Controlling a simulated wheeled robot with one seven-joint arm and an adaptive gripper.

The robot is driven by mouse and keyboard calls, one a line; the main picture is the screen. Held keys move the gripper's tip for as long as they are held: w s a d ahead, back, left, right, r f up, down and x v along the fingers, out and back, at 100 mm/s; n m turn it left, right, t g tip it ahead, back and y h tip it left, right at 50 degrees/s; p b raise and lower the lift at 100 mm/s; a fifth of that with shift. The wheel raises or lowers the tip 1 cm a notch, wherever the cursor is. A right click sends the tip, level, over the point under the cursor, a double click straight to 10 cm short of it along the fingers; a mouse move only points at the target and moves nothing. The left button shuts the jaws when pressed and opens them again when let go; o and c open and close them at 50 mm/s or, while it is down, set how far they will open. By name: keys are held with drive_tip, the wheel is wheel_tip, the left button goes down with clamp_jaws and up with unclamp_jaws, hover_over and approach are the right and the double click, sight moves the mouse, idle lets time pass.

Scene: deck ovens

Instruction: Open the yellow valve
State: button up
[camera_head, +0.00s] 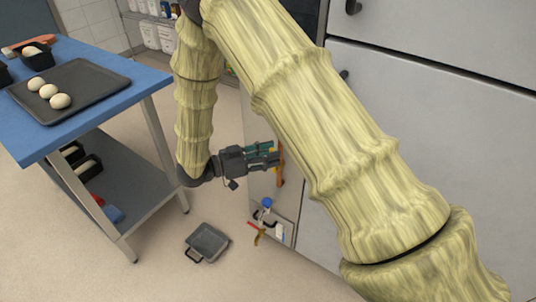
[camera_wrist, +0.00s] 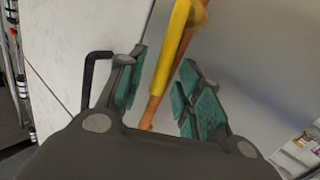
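The yellow valve handle (camera_wrist: 172,45) shows in the wrist view as a long lever on an orange pipe (camera_wrist: 152,112). The pipe runs in front of a pale panel. My gripper (camera_wrist: 163,62) is open, with teal pads on either side of the lever's lower part. A gap shows between the lever and each pad, wider at the right one. In the head view my gripper (camera_head: 277,154) is level with the orange pipe (camera_head: 281,168) on the oven's side. There the valve handle is mostly hidden by the fingers.
A blue-topped table (camera_head: 140,77) with a dark tray (camera_head: 103,86) of dough balls stands at the left. A dark pan (camera_head: 207,243) lies on the floor. Below my gripper are a blue knob (camera_head: 267,202) and a red handle (camera_head: 256,226). Grey oven fronts (camera_head: 430,110) fill the right.

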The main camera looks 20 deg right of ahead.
drive_tip(key=a, duration=1.2)
drive_tip(key=shift+r, duration=0.4)
drive_tip(key=shift+w, duration=0.1)
